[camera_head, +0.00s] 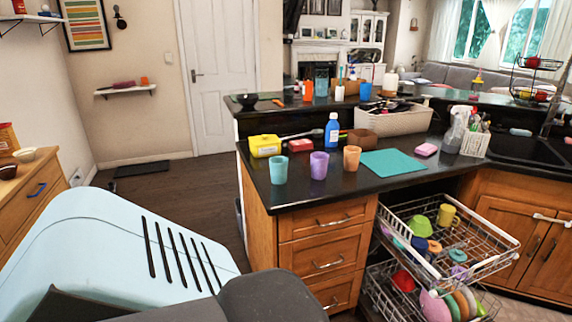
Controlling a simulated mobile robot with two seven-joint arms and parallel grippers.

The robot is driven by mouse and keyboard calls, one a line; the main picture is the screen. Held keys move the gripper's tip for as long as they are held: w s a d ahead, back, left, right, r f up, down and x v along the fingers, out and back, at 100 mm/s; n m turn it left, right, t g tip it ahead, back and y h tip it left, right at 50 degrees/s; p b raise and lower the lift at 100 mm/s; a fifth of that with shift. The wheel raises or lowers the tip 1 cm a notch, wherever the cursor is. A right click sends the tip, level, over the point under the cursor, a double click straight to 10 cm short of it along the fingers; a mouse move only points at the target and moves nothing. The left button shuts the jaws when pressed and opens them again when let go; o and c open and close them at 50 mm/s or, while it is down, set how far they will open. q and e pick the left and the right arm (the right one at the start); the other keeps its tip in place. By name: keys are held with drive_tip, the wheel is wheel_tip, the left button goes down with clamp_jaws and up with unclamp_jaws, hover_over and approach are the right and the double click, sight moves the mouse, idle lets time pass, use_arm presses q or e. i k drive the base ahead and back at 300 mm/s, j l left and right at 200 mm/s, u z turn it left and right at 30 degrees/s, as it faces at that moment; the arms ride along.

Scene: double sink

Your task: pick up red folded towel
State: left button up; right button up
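A small red block-shaped item (299,145), which looks like the red folded towel, lies on the dark counter (330,188). It is just right of a yellow box (265,146) and left of a blue bottle (332,131). It is too small here to make out its folds. Neither of my grippers is in view. Only light blue and dark grey parts of my own body show at the lower left.
Teal, purple and orange cups stand along the counter's front edge. A teal mat (398,163) and a pink item (426,150) lie to the right. A pulled-out dish rack (440,240) juts out below the counter. Dark floor (165,195) is open on the left.

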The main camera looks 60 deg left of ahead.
sight(303, 144)
drive_tip(key=u, duration=1.75)
